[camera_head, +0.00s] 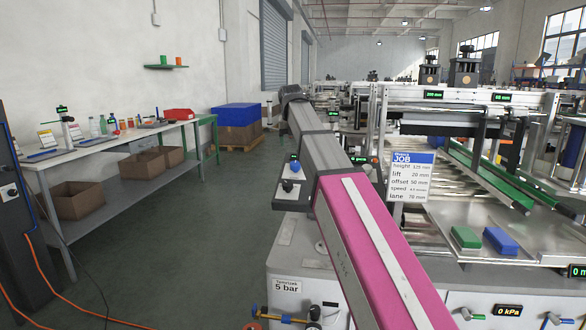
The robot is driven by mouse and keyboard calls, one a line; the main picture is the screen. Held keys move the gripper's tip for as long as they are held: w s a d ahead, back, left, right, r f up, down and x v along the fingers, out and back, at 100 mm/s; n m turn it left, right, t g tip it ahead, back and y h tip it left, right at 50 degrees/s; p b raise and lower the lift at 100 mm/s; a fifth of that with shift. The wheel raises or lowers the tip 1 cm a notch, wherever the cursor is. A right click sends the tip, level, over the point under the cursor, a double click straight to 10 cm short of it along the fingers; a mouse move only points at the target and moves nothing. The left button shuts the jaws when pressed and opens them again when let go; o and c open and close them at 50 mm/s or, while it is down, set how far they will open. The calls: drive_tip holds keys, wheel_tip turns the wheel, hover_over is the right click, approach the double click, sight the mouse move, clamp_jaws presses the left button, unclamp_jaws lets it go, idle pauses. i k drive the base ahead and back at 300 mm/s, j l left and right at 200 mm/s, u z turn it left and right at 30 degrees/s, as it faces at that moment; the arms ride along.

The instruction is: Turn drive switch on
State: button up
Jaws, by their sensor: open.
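I cannot pick out a drive switch by label; several controls show. A dark cabinet (18,265) at the left edge carries a rotary knob (10,190) on a light plate. The machine's front has a left front knob (466,313) and a right front knob (552,318) beside a 0 kPa display (508,310). My pink and grey arm crosses the middle, covering part of the machine. My gripper does not show.
A job card (410,176) stands on the machine. A green block (465,237) and a blue block (500,241) lie on its metal bed. A workbench (110,148) runs along the left wall. The aisle floor (190,240) is mostly clear, with an orange cable (48,285) at left.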

sight(288, 185)
drive_tip(key=k, duration=1)
